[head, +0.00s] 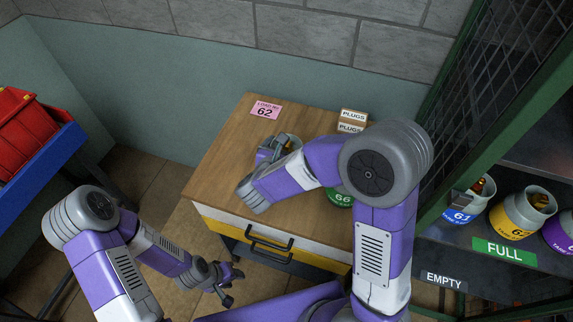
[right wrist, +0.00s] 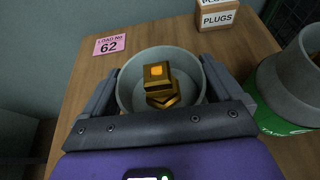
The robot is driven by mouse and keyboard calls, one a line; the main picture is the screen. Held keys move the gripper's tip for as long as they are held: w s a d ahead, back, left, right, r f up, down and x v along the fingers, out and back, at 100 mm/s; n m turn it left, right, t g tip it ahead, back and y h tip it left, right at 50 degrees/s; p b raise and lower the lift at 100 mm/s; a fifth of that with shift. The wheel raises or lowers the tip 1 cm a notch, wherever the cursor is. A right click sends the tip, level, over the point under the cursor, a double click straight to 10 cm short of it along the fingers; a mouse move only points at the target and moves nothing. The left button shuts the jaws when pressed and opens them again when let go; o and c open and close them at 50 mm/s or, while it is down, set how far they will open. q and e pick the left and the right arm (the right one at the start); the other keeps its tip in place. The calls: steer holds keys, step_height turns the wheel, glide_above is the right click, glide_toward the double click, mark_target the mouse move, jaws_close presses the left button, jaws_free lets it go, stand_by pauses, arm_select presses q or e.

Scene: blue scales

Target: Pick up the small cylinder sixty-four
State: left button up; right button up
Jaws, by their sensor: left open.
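A grey round pot (right wrist: 162,104) stands on the wooden table in the right wrist view, with brass pieces (right wrist: 158,80) in it. No number shows on its visible side. In the head view the pot (head: 291,140) is partly hidden by my right arm. My right gripper (right wrist: 160,95) has one finger on each side of the pot, close against its rim; I cannot tell whether they grip it. It also shows in the head view (head: 274,150). My left gripper (head: 223,284) is open and empty, low in front of the table's left side.
A green-labelled pot 66 (head: 340,199) stands right of my right gripper, partly hidden. PLUGS boxes (head: 352,121) and a pink card 62 (head: 265,110) lie further back. Several labelled pots, including blue 61 (head: 464,207), stand on the right shelf. Red bins (head: 22,120) are at left.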

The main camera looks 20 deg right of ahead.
steer(key=shift+r, duration=0.1)
steer(key=c, duration=1.3)
